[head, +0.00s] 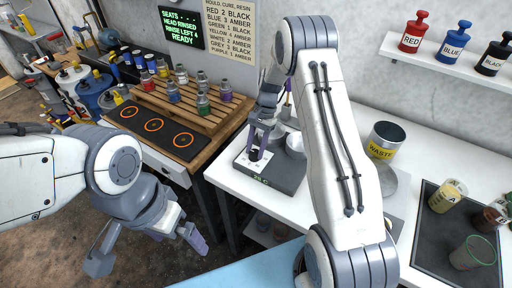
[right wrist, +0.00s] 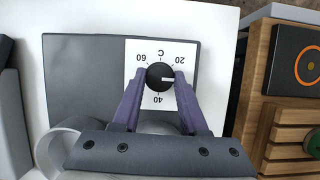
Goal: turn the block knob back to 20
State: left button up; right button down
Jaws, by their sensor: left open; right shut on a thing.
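The block (head: 283,172) is a dark grey unit on the white table in the head view, with a green display too small to read surely. Its black knob (right wrist: 160,76) sits on a white dial plate marked 20, 40, 60 and C in the right wrist view. The knob's white pointer faces right, between 20 and 40 and closer to 20. My right gripper (head: 257,140) is shut on the knob, with a purple finger on each side. My left gripper (head: 146,252) is open and empty, over the floor away from the block.
A white cup (head: 296,146) stands by the block. A waste can (head: 384,140) is further right. A wooden rack (head: 190,100) with several vials and a black panel with orange rings (head: 154,125) are on the left bench. My right arm hides part of the table.

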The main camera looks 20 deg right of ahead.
jog(key=n, duration=0.2)
jog(key=n+g+h, duration=0.1)
jog(key=n, duration=0.1)
jog(key=shift+w+a+n, duration=0.1)
jog(key=shift+w+n, duration=0.1)
jog(key=shift+n, duration=0.1)
jog(key=n+h, duration=0.1)
jog(key=n, duration=0.1)
jog(key=n+h, duration=0.1)
jog(key=n, duration=0.1)
jog(key=shift+a+g, duration=0.1)
jog(key=shift+g, duration=0.2)
jog(key=shift+n, duration=0.4)
jog(key=shift+c, duration=2.2)
grip_release()
jog(key=shift+r, duration=0.1)
